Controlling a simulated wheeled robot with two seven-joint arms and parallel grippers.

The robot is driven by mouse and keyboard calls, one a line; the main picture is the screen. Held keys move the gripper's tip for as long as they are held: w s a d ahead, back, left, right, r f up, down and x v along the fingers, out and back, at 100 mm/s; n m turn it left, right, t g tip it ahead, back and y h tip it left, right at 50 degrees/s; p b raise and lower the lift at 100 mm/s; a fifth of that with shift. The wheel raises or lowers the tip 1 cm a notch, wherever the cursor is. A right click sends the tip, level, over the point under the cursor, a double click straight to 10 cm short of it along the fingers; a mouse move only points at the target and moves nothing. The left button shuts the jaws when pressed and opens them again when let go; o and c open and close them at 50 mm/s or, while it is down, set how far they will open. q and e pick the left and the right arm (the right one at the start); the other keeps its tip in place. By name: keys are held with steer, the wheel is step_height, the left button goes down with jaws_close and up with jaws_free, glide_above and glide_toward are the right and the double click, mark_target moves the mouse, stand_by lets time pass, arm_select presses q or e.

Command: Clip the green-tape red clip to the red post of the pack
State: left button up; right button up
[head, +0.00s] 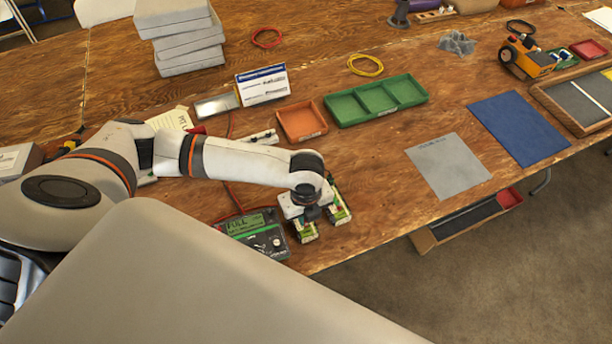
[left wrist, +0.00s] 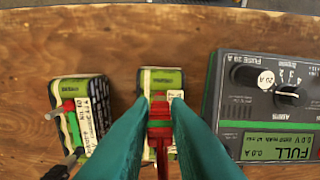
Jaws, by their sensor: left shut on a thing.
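My left gripper (head: 312,213) is over the battery pack beside the charger. In the left wrist view its teal fingertips (left wrist: 162,102) are shut on a red clip (left wrist: 160,135). The clip lies over the near part of the middle pack (left wrist: 161,78), which has a green and white label. My right gripper is not in view.
The charger (left wrist: 262,112) reads FULL and stands close to the packs. It also shows in the head view (head: 255,238) near the table's front edge. An orange tray (head: 302,121) and a green tray (head: 376,100) lie behind.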

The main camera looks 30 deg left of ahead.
arm_select(q)
steer(key=shift+p, duration=0.4)
stand_by(0.5)
steer(key=o, duration=0.8)
steer(key=shift+o, duration=0.4)
steer(key=shift+o, duration=0.8)
step_height(320, 180, up, 8)
steer(key=p, duration=0.8)
steer(key=shift+f, duration=0.25)
